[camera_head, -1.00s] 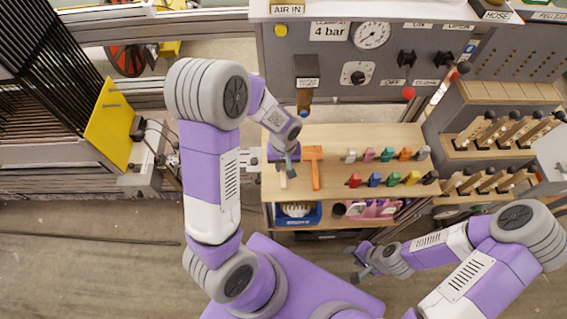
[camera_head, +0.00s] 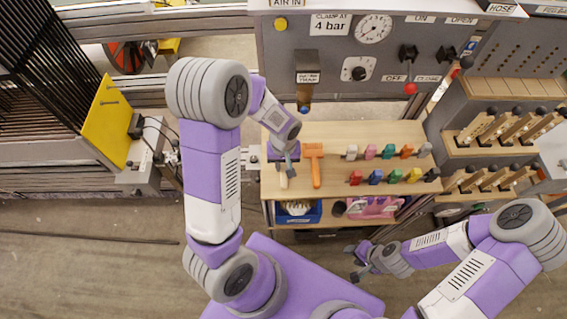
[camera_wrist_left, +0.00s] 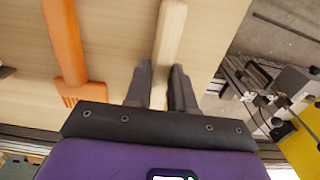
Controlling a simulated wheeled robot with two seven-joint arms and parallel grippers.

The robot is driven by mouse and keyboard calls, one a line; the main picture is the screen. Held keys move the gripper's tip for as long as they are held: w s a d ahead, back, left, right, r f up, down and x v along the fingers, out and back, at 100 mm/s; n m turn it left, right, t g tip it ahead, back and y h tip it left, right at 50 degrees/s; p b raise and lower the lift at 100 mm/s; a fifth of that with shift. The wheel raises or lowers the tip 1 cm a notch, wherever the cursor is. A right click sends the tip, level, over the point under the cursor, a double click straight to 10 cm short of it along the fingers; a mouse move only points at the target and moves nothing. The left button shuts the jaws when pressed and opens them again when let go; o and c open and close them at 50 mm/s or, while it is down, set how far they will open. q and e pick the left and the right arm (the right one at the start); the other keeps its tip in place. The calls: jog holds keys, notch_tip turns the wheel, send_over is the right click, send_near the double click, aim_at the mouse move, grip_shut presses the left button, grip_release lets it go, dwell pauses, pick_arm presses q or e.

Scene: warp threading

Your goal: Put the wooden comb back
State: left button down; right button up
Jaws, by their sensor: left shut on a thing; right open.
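The wooden comb (camera_head: 283,181) has a pale handle that points towards the front of the wooden bench top. My left gripper (camera_head: 289,164) is shut on it. In the left wrist view the pale handle (camera_wrist_left: 169,38) runs between the two dark fingers; the comb's head is hidden behind the gripper. Whether the comb touches the bench I cannot tell. An orange comb-like tool (camera_head: 316,168) lies just right of the gripper, and its toothed end (camera_wrist_left: 72,97) shows in the left wrist view. My right gripper (camera_head: 358,264) is open and empty, in front of the bench, low on the right.
The wooden bench top (camera_head: 337,136) carries two rows of coloured pieces (camera_head: 391,178) right of the orange tool. A blue bin (camera_head: 298,213) and a pink item (camera_head: 374,207) sit below. A grey panel (camera_head: 290,52) stands behind. A yellow plate (camera_head: 107,120) is at left.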

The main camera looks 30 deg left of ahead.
pick_arm(q)
jog(key=shift+f, duration=0.1)
jog(key=shift+c, duration=2.4)
grip_release()
jog(key=s+r+p, duration=0.1)
jog(key=r+p, duration=0.1)
jog(key=r, duration=0.1)
jog(key=d+r+p, duration=0.1)
jog(key=r+p, duration=0.1)
jog(key=r, duration=0.1)
jog(key=s+r+p, duration=0.1)
jog(key=r+p, duration=0.1)
jog(key=r, duration=0.1)
jog(key=shift+s+d+p, duration=0.3)
jog(key=shift+p, duration=0.05)
